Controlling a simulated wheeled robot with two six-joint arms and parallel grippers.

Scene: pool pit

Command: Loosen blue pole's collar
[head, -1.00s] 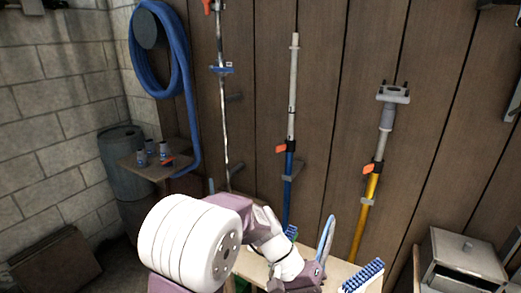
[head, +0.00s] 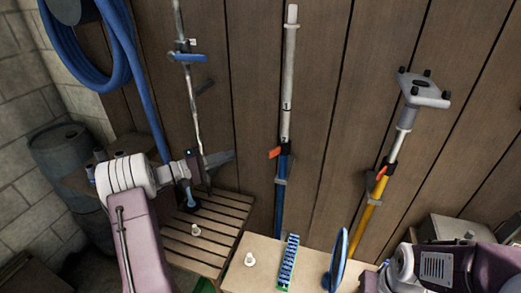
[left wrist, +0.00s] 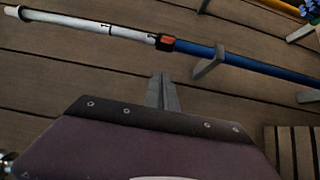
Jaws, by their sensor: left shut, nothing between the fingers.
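The blue pole (head: 279,210) stands upright against the plank wall, with a pale grey upper tube (head: 288,85). Its black collar (head: 285,148) has an orange lever (head: 274,153) sticking out to the left. In the left wrist view the blue pole (left wrist: 255,67) crosses the top, and the collar with its orange-red lever (left wrist: 166,43) is just beyond my fingertips. My left gripper (head: 232,156) is shut and empty, left of the collar at about its height and apart from it. Its closed fingers also show in the left wrist view (left wrist: 163,78). My right gripper is out of view.
A yellow pole (head: 369,215) with its own orange-levered collar stands to the right. A silver pole (head: 191,100) stands behind my left gripper. Below are a slatted pallet (head: 215,225) and a bench (head: 235,277) with a blue brush (head: 289,262). A blue hose (head: 135,70) hangs left.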

